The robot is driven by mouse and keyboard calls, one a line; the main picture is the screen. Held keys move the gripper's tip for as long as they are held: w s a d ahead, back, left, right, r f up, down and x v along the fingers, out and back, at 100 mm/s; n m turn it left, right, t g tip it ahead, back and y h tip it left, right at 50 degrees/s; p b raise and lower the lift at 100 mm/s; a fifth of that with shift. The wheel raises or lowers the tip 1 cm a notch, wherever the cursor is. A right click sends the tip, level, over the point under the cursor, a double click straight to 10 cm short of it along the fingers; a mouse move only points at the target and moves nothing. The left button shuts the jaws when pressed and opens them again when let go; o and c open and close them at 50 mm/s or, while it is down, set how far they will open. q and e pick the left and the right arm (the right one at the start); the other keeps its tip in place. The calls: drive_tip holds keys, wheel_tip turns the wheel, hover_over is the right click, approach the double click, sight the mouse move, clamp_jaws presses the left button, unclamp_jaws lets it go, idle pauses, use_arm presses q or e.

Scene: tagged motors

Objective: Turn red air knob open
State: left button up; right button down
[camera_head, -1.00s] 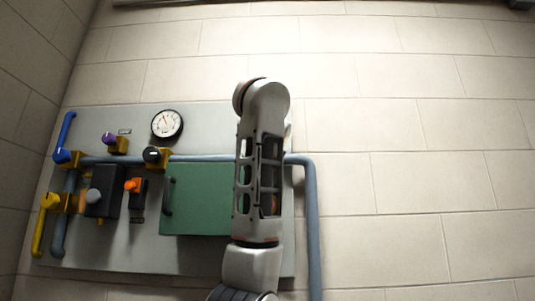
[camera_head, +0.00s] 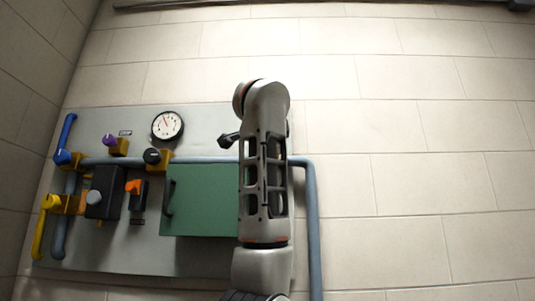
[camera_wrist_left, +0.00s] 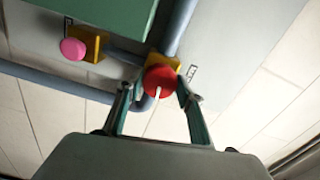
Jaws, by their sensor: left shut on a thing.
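The red knob (camera_wrist_left: 160,80), round, sits on a yellow valve body (camera_wrist_left: 164,60) on a blue-grey pipe in the left wrist view. The fingers of my left gripper (camera_wrist_left: 156,91) are on either side of it, shut on it. In the head view my arm rises in front of the panel and hides the red knob. A dark piece, seemingly part of my left gripper (camera_head: 230,140), sticks out left of the arm. My right gripper is not in view.
A pink knob (camera_wrist_left: 73,49) is near the red one.

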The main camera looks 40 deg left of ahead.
use_arm(q)
drive_tip(key=shift+m, duration=0.8)
drive_tip(key=o, duration=1.1)
drive_tip(key=shift+d, duration=0.1)
drive_tip(key=v, duration=1.2)
